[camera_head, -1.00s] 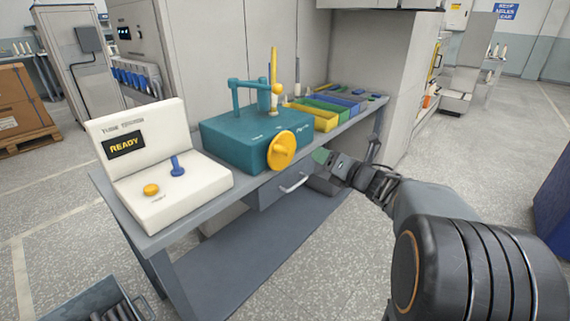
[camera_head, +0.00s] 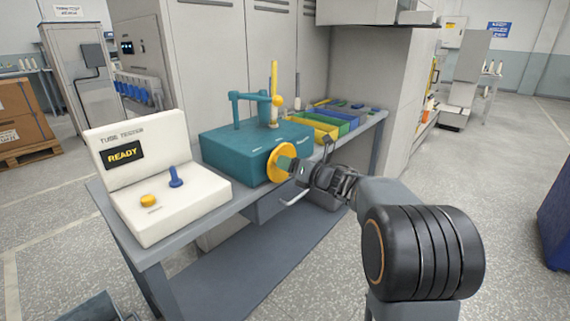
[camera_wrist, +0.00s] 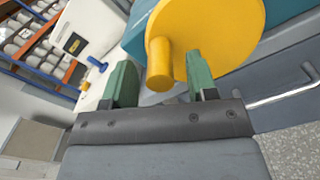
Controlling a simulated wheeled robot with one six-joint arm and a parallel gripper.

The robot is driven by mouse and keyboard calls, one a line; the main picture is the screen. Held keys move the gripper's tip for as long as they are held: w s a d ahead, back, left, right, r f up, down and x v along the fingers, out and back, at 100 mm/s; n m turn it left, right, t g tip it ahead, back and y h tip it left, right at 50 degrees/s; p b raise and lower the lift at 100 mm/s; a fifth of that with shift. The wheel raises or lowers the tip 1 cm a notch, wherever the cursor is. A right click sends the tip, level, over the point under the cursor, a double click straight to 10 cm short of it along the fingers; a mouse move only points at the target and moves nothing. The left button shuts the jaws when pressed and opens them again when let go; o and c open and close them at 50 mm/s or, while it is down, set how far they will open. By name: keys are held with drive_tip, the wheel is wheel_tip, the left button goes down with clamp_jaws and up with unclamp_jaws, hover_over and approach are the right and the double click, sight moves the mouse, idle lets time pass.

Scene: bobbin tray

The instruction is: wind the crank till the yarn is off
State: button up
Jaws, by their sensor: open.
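The teal winding machine (camera_head: 240,152) stands on the grey bench, with a yellow round crank (camera_head: 276,165) on its front face. In the wrist view the yellow crank disc (camera_wrist: 215,35) carries a yellow peg handle (camera_wrist: 160,62) that sticks out toward me. My gripper (camera_head: 287,163) is at the crank; in the wrist view its two green fingers (camera_wrist: 162,80) are open, one on each side of the handle, with gaps showing. A bobbin spindle (camera_head: 273,117) stands on top of the machine beside a teal arm. I cannot tell how much yarn is on it.
A white tube tester (camera_head: 145,185) reading READY, with a blue lever and yellow button, stands left of the machine. Yellow, green and blue bins (camera_head: 318,130) sit to its right. A drawer handle (camera_wrist: 285,95) is below the crank. Floor in front is free.

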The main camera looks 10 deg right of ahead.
drive_tip(key=shift+x, duration=0.8)
drive_tip(key=shift+c, duration=0.4)
drive_tip(key=c, duration=0.8)
drive_tip(key=shift+c, duration=0.2)
